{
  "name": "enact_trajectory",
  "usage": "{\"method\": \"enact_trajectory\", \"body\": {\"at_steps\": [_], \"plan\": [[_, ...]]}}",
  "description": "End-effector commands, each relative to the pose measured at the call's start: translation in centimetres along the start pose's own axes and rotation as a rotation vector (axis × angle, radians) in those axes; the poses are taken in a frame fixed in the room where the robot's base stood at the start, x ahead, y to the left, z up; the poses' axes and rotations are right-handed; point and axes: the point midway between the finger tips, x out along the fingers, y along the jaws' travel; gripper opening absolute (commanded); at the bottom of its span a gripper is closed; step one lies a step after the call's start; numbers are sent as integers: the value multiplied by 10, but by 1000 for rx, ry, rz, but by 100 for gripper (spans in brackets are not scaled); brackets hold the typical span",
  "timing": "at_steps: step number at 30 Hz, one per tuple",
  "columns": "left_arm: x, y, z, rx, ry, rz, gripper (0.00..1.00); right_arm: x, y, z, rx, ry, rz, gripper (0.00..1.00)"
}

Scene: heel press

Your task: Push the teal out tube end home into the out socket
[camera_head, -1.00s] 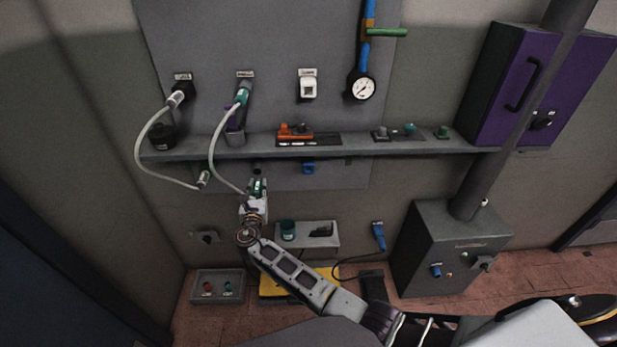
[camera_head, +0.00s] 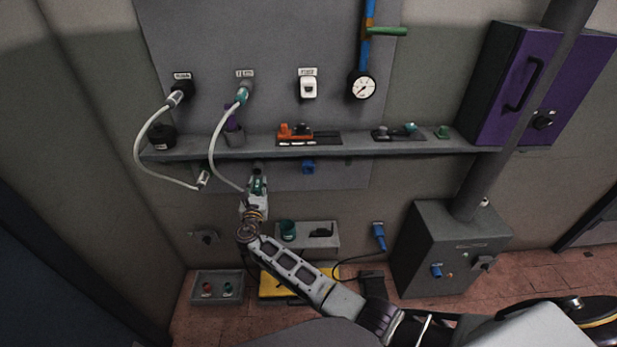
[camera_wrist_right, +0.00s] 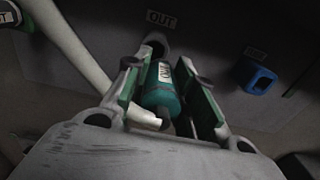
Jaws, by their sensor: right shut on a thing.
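My right gripper (camera_head: 258,188) is under the grey shelf and shut on the teal out tube end. In the right wrist view the teal tube end (camera_wrist_right: 162,88), with a white printed label, sits between the green-padded fingers of my right gripper (camera_wrist_right: 168,85). The dark out socket (camera_wrist_right: 155,48) lies just beyond it, under a white OUT label (camera_wrist_right: 161,19). The tube end points at the socket; how far it is in, I cannot tell. A pale tube (camera_head: 213,150) arcs from the upper panel down to my right gripper. My left gripper is not in view.
A second pale tube (camera_head: 137,155) hangs at the left, its lower end (camera_head: 203,179) near the panel. A blue fitting (camera_wrist_right: 257,78) is right of the socket. The shelf (camera_head: 365,149) runs above my right gripper. A small shelf (camera_head: 325,241) with a teal cup stands below.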

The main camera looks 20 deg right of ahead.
Motion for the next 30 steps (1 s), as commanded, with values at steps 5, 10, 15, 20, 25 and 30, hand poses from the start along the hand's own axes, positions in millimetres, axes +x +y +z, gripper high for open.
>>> {"method": "enact_trajectory", "body": {"at_steps": [5, 10, 15, 20, 25, 30], "plan": [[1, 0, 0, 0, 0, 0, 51, 2, 0, 0, 0, 0, 0, 0], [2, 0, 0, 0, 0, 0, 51, 4, 0, 0, 1, 0, 0, 0], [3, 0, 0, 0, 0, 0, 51, 6, 0, 0, 1, 0, 0, 0], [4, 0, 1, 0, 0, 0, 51, 8, 0, 0, 1, 0, 0, 0], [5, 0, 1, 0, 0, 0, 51, 10, 0, 0, 1, 0, 0, 0], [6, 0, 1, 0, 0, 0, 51, 12, 0, 0, 1, 0, 0, 0]]}}
